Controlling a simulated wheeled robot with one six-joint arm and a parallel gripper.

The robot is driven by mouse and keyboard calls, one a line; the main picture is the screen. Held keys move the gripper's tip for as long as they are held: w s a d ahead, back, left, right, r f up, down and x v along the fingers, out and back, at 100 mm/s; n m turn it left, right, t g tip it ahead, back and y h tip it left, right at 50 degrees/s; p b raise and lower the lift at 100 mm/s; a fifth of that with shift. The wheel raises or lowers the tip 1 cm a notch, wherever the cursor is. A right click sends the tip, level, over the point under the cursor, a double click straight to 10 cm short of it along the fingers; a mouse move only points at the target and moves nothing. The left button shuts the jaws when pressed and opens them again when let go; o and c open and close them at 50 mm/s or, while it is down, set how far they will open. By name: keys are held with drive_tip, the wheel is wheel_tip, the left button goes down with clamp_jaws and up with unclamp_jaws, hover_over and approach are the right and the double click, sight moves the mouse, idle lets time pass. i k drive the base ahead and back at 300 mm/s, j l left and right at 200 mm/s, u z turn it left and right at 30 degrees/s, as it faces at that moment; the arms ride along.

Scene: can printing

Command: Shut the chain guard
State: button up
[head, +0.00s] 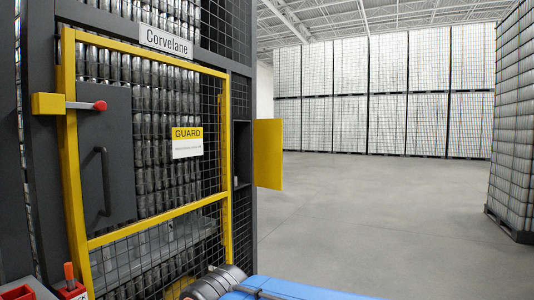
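The chain guard (148,209) is a tall yellow-framed mesh door on the left in the head view, with a white and yellow GUARD sign (187,142). Rows of shiny cans show behind its mesh. A dark plate (118,130) with a black pull handle (105,180) is on its left side. A yellow block (48,104) with a rod and a red knob (100,106) sits at its upper left edge. I cannot tell whether the guard is fully closed. My gripper is not in view; only blue and grey parts of my arm show at the bottom.
A small yellow panel (268,153) stands out from the machine's right side, beside a dark recess. Stacked pallets (510,125) stand right. The grey floor (370,215) between is clear.

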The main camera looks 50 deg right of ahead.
sight(268, 132)
drive_tip(key=z, duration=1.3)
